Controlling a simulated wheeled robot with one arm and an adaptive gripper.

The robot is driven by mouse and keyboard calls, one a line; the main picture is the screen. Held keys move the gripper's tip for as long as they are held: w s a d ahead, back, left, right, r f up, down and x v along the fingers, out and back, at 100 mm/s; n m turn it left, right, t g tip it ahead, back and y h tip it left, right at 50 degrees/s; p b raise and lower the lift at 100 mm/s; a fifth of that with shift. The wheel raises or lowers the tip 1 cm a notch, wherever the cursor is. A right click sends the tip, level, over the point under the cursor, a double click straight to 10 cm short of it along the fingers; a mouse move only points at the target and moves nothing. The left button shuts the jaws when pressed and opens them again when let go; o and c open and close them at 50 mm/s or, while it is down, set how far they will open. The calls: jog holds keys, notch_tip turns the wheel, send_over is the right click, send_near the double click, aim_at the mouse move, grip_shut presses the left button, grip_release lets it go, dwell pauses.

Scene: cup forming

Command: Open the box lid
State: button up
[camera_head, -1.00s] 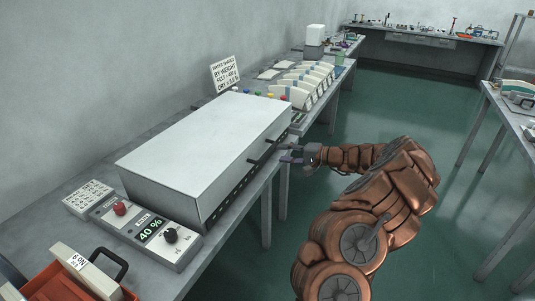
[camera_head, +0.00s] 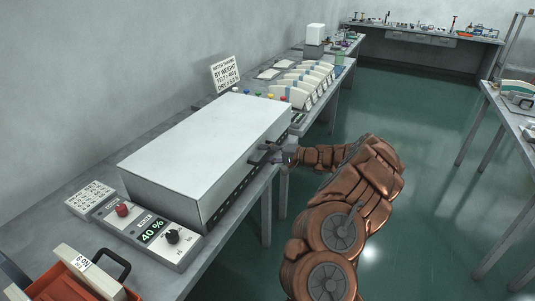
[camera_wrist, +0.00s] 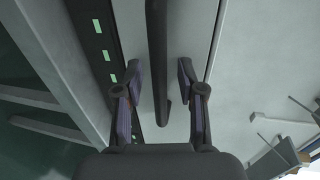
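The box (camera_head: 205,140) is a long pale grey case on the bench, and its flat white lid (camera_head: 210,130) lies closed on top. A dark bar handle (camera_wrist: 157,45) runs along its front side. My gripper (camera_head: 266,154) is at that front side, by the handle. In the wrist view my gripper (camera_wrist: 159,78) is open, with one finger on each side of the handle. Gaps show between the bar and both fingers. In the head view the gripper hides part of the handle.
A control panel (camera_head: 151,235) with a red button, a 40 % display and a knob stands at the box's near end. A red-orange bin (camera_head: 65,283) is at the lower left. A sign (camera_head: 226,74) and white curved pieces in a rack (camera_head: 306,86) are behind. Open floor lies right.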

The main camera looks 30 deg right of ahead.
grip_shut()
dwell(0.6)
